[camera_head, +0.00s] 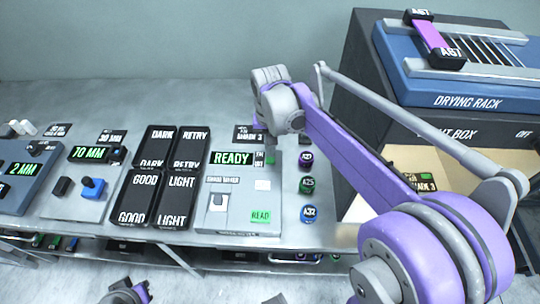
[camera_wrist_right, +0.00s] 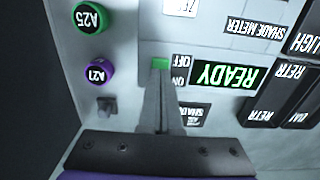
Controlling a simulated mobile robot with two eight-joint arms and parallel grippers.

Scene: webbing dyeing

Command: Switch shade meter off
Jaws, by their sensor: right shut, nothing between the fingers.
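The shade meter (camera_head: 240,220) is a pale grey panel on the bench, with a lit green READY display (camera_head: 231,158) that also shows upside down in the right wrist view (camera_wrist_right: 226,76). Beside the display are small OFF and ON labels and a green switch piece (camera_wrist_right: 160,63). My right gripper (camera_wrist_right: 158,72) is shut and empty, pointing down at the switch. Its tips overlap the green piece's edge near the OFF label; I cannot tell whether they touch. The fingers hide part of the switch. A part of my left gripper (camera_head: 128,293) shows at the bottom edge, its jaws unclear.
Black shade cards (camera_head: 145,193) lie left of the meter. Capped pots, one purple (camera_wrist_right: 101,73) and one green (camera_wrist_right: 90,17), stand close beside it. The dark light box (camera_head: 352,100) with the blue drying rack (camera_head: 462,88) on top rises at the right.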

